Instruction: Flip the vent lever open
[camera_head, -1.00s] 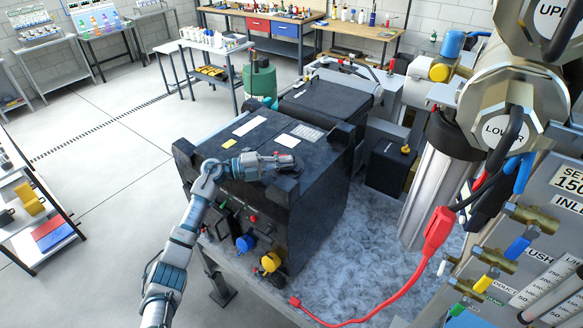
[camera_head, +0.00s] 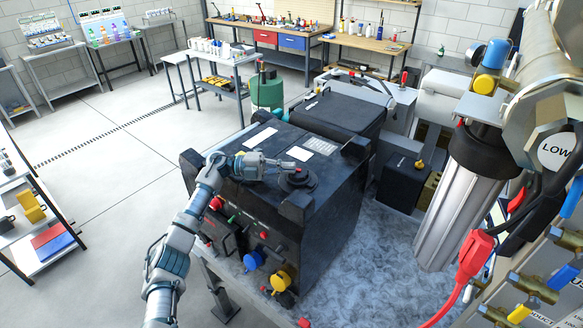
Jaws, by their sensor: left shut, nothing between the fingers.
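My left arm reaches in from the lower left. Its gripper (camera_head: 280,165) is shut and empty, just over the top of a big black box beside a round black knob (camera_head: 298,182). I cannot tell whether it touches the box. No part is clearly marked as the vent lever. At the lower right, a panel carries brass valves with a blue lever (camera_head: 565,277), a yellow lever (camera_head: 520,312) and another blue lever (camera_head: 572,198). My right gripper is out of view.
The black box (camera_head: 335,215) stands on a mottled grey bench top (camera_head: 385,245). A metal filter tube (camera_head: 455,215) and a red connector with hose (camera_head: 475,253) stand between it and the panel. Blue and yellow caps (camera_head: 280,281) stick out of the box front. Open floor lies left.

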